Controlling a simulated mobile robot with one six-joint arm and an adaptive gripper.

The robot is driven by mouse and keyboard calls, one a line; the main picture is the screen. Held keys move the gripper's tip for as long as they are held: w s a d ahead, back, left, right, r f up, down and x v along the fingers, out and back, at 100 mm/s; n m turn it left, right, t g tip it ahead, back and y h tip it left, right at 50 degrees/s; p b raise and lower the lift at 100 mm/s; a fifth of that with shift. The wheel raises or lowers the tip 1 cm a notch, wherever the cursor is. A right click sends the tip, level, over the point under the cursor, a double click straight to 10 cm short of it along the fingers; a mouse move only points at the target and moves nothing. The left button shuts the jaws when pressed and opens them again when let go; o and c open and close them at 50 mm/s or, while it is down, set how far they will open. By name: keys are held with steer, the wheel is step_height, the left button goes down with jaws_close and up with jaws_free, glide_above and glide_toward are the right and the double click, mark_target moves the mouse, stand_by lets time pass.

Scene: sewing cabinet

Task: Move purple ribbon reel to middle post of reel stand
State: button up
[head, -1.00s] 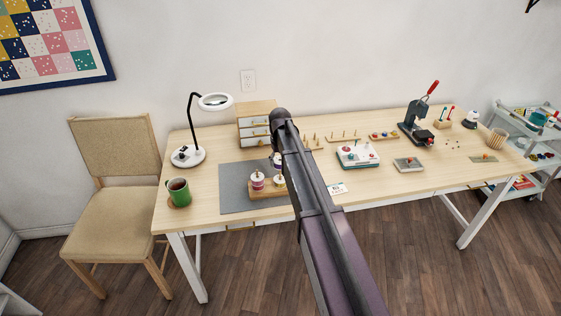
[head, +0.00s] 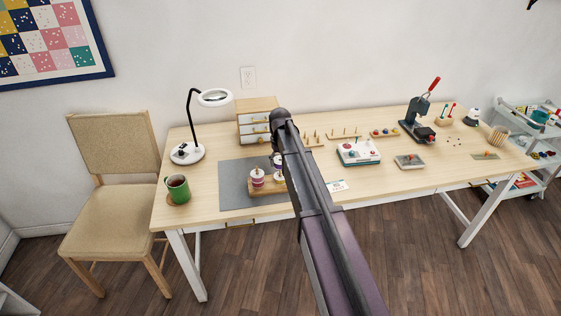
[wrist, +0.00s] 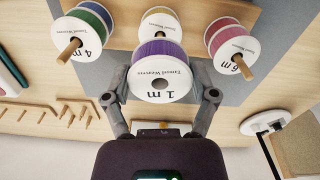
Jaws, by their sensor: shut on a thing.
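The purple ribbon reel (wrist: 158,62), its white face marked "1 m", is between the two fingers of my gripper (wrist: 160,95), which is shut on it. Its centre hole faces the wrist camera, and no post tip shows through it. A yellow reel (wrist: 161,20) is partly hidden behind it. The reel stand (head: 264,193) is on the grey mat, partly hidden by my arm in the head view. A green and blue reel (wrist: 88,27) and a pink reel (wrist: 232,43) are on the outer posts, whose tips stick out.
A magnifier lamp (head: 213,97), a green mug (head: 177,188) and a small drawer cabinet (head: 256,125) stand around the grey mat (head: 236,179). A peg rack (wrist: 42,117) is on the table.

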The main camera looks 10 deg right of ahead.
steer(key=shift+f+b, duration=0.55)
steer(key=shift+f, duration=0.05)
stand_by(0.3)
steer(key=o, duration=0.9)
steer(key=shift+c, duration=0.2)
steer(key=s+r+m+p, duration=0.1)
steer(key=s+r+p, duration=0.1)
steer(key=s, duration=2.7)
steer(key=shift+r+m+p, duration=0.4)
steer(key=shift+d, duration=0.1)
